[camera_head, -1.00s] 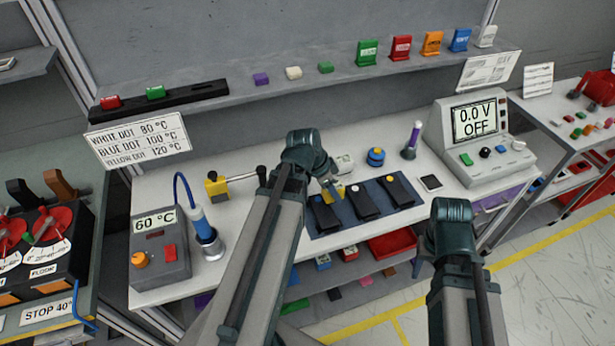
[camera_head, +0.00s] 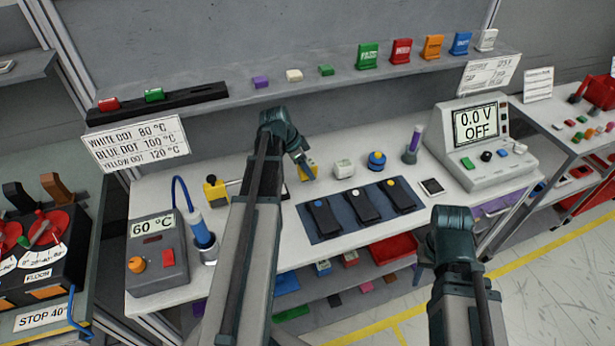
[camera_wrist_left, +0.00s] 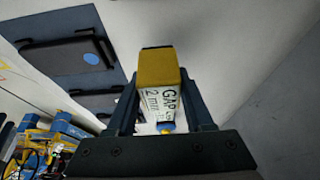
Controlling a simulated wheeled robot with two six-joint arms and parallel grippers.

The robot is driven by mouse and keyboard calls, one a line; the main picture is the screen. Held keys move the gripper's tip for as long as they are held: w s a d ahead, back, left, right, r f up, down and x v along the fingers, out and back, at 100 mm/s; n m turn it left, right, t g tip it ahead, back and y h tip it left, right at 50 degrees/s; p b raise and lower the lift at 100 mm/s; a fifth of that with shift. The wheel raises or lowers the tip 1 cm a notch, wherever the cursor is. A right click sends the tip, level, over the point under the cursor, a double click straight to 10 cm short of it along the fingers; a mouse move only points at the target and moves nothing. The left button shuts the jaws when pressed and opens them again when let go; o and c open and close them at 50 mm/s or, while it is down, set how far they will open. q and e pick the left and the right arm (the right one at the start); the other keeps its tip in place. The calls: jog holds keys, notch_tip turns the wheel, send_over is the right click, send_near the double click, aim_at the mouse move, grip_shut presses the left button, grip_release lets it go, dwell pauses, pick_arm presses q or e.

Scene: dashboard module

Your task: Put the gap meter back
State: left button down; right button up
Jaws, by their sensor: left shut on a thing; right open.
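The gap meter (camera_head: 308,171) is a small block with a yellow end and a white face. In the left wrist view the gap meter (camera_wrist_left: 158,75) reads "GAP 2 mm" and sits between the two dark fingers. My left gripper (camera_head: 303,161) is shut on it, above the bench behind the mat's left end. Whether it touches the bench cannot be told. My right gripper (camera_head: 420,262) is low in front of the bench at the right, mostly hidden by its own wrist, and holds nothing visible.
A blue mat (camera_head: 312,232) bears three black modules. A yellow-black tool (camera_head: 214,188) lies left of my gripper. The voltage unit (camera_head: 480,150) stands right.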

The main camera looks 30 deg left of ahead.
aim_at(307, 177)
pick_arm(q)
jog(key=shift+d+f+b, duration=0.1)
jog(key=shift+f+b, duration=1.1)
jog(key=shift+f, duration=0.5)
jog(key=shift+f, duration=0.1)
jog(key=shift+f, duration=0.15)
jog(key=shift+c, duration=1.4)
grip_release()
jog(key=shift+r, duration=0.2)
jog(key=p+v, duration=0.5)
jog(key=v, duration=0.1)
jog(key=shift+d+r+p, duration=0.1)
jog(key=shift+r+p, duration=0.05)
jog(key=shift+p, duration=0.25)
jog(key=shift+s+a+f+b, duration=0.55)
jog(key=shift+s+a, duration=0.15)
jog(key=shift+s, duration=0.15)
jog(key=s+a, duration=0.6)
jog(key=s, duration=0.1)
jog(key=shift+s+a, duration=0.1)
jog(key=shift+a, duration=0.05)
